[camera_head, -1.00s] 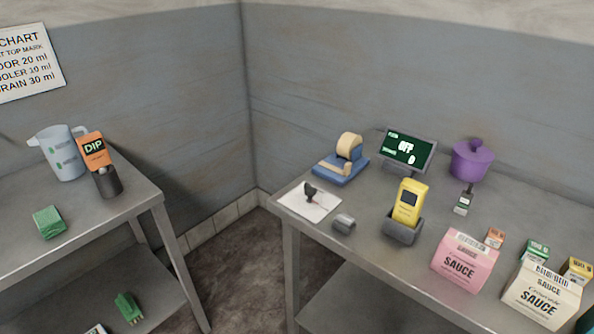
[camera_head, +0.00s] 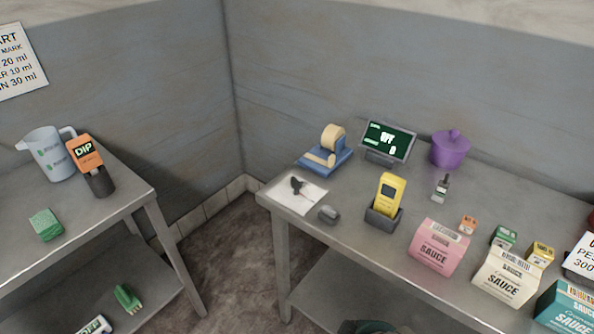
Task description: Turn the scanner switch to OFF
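A yellow handheld scanner (camera_head: 391,190) stands upright in a dark grey cradle (camera_head: 383,217) on the right table. Neither of my grippers is in view.

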